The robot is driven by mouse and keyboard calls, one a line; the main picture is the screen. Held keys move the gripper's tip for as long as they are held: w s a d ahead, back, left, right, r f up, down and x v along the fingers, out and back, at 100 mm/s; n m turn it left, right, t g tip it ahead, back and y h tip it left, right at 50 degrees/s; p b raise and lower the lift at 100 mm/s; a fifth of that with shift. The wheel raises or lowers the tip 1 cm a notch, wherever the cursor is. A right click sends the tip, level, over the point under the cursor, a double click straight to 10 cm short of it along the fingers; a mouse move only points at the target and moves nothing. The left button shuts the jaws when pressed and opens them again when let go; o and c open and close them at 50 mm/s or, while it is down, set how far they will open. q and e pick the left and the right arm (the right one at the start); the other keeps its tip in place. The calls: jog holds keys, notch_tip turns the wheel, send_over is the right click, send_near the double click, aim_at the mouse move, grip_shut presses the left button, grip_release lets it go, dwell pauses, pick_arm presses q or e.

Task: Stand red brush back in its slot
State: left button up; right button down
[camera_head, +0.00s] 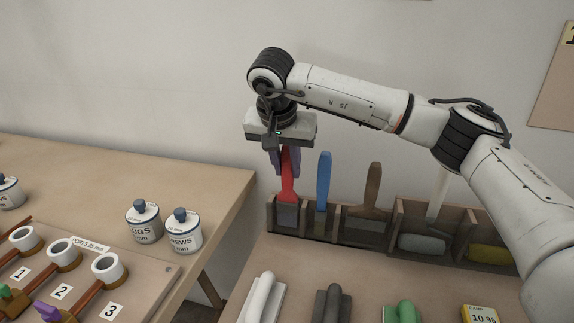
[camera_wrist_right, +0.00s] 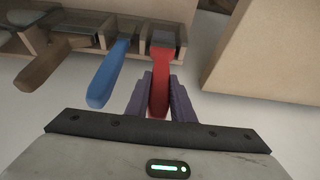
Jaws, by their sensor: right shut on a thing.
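The red brush (camera_head: 288,187) is upright at the left end of the slotted wooden rack (camera_head: 343,252), its bristle end low in the leftmost slot. My right gripper (camera_head: 285,163) comes from above and is shut on the red handle. In the right wrist view the red brush (camera_wrist_right: 161,80) lies between the two purple fingers of my right gripper (camera_wrist_right: 160,100), and its head is at the rack slot. I cannot tell whether the brush touches the slot floor. My left gripper is not in view.
A blue brush (camera_head: 324,183) and a brown brush (camera_head: 373,192) stand in neighbouring slots. Grey (camera_head: 422,243) and yellow (camera_head: 490,254) items fill slots to the right. Trowel-like tools (camera_head: 262,300) lie in front. A separate table with labelled jars (camera_head: 143,222) stands left, across a gap.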

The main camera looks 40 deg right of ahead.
jog(key=shift+f, duration=0.6)
jog(key=c, duration=1.5)
grip_release()
jog(key=shift+o, duration=0.2)
jog(key=shift+r, duration=0.15)
jog(key=p+v, duration=0.1)
jog(key=v, duration=0.9)
